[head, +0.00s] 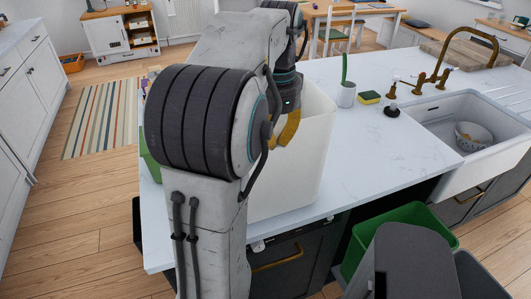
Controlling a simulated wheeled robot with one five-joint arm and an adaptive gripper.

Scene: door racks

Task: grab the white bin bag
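I cannot clearly make out a white bin bag. A white box-shaped container (312,150) stands on the white counter, partly hidden behind my arm. I cannot tell whether it is the bag or a bin. My gripper (287,131), with yellow-orange fingers, points down at the container's upper part. Its fingertips are partly hidden, so I cannot tell whether it is open or shut, or whether it touches anything.
A green bin (432,218) sits below the counter. Wooden floor (70,215) is free at left.

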